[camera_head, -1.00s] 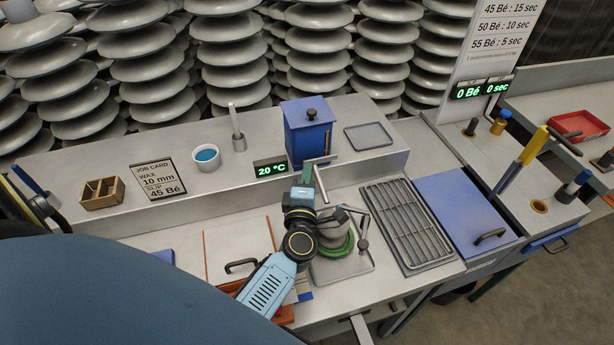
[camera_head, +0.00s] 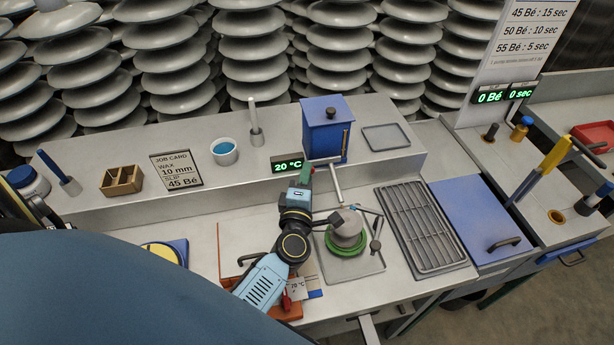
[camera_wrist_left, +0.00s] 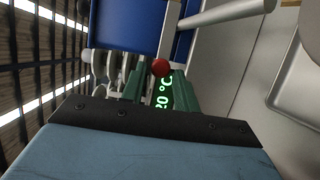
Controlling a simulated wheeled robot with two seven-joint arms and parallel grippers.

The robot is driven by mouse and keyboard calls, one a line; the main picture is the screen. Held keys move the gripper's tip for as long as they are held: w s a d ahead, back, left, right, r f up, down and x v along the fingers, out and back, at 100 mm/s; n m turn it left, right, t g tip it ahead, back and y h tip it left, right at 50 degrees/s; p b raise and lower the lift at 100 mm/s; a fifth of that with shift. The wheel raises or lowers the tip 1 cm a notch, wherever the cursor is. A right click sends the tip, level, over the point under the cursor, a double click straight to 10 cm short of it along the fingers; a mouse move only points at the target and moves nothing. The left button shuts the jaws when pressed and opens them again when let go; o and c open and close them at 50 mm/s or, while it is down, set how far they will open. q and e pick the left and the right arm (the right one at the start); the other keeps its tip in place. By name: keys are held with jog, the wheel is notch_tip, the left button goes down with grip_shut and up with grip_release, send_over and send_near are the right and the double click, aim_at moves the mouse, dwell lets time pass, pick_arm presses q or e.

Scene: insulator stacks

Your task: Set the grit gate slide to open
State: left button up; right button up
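The blue grit hopper (camera_head: 325,133) with a black lid knob stands on the raised shelf. A pale spout or bar (camera_head: 336,184) sticks out low on its front. In the left wrist view, the hopper's blue wall (camera_wrist_left: 130,25) fills the top, and a grey bar ends in a red knob (camera_wrist_left: 160,67), which I take for the gate slide's handle. My left gripper (camera_head: 305,172) is just left of the spout in the head view. Its green fingers (camera_wrist_left: 158,88) are apart, with the red knob at or just beyond the gap; contact cannot be told. My right gripper is out of view.
The 20 °C display (camera_head: 287,166) sits beside the left gripper. A grey insulator piece with a green ring (camera_head: 346,240) stands on a plate below right. A slatted rack (camera_head: 425,228) and a blue lid (camera_head: 476,222) lie further right. A small tray (camera_head: 386,138) is right of the hopper.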

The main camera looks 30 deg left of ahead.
pick_arm(q)
jog(key=shift+o, duration=0.9)
jog(key=b+v, duration=0.1)
jog(key=v, duration=1.2)
jog(key=shift+s, duration=0.15)
jog(key=shift+r, duration=0.1)
